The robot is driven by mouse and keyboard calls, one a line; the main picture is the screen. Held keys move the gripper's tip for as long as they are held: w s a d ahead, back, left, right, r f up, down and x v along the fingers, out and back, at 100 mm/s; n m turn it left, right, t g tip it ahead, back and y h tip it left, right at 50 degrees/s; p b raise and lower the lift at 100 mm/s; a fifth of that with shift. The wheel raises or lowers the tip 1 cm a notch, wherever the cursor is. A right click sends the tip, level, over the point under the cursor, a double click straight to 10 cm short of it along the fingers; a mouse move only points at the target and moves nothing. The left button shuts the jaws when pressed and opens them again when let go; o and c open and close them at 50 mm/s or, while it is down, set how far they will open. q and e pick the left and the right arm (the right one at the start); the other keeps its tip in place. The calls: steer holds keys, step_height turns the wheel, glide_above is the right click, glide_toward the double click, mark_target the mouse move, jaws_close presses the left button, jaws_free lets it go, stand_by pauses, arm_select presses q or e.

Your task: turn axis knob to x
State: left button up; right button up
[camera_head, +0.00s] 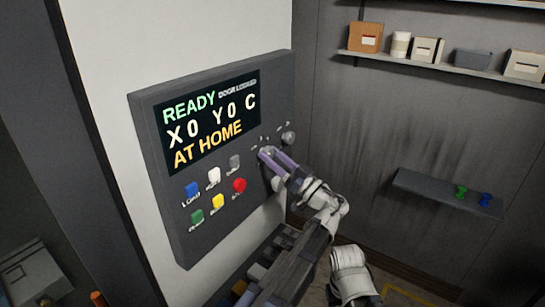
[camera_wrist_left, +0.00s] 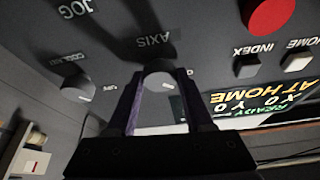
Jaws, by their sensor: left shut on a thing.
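The grey control panel (camera_head: 180,235) is on the white wall in the head view. Its screen (camera_head: 212,118) reads "READY", "X0 Y0 C" and "AT HOME". My left gripper (camera_head: 266,154) reaches the right part of the panel. In the left wrist view, the round grey axis knob (camera_wrist_left: 159,74) sits under the label "AXIS", which appears upside down. The fingers of my left gripper (camera_wrist_left: 160,88) are on both sides of this knob, shut on it. The fingers mostly hide it in the head view. I cannot read its pointer position. My right gripper is not in view.
Another knob (camera_head: 289,137) is close by at the upper right, and a coolant knob (camera_wrist_left: 77,90) is beside the axis knob. A red button (camera_head: 239,185) and several coloured buttons are left of the gripper. Shelves with boxes (camera_head: 366,37) are at the right.

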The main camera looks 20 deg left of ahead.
arm_select(q)
jaws_close()
steer(key=shift+r+m+t, duration=0.1)
steer(key=shift+m+t, duration=0.3)
steer(key=shift+m, duration=0.2)
steer(key=m+t+h, duration=0.1)
steer(key=m, duration=0.1)
steer(key=m+t+h+p, duration=0.1)
steer(key=m, duration=0.2)
steer(key=shift+s+r+m, duration=0.1)
steer(key=shift+s+m, duration=0.05)
steer(key=shift+m, duration=0.15)
steer(key=m+t+h+p, duration=0.1)
steer(key=m+h+p, duration=0.1)
steer(key=m, duration=0.2)
steer(key=shift+m, duration=0.4)
steer(key=shift+m+t+h+p, duration=0.35)
steer(key=shift+m+t+h, duration=0.05)
steer(key=shift+m, duration=0.7)
steer(key=o, duration=0.8)
jaws_free()
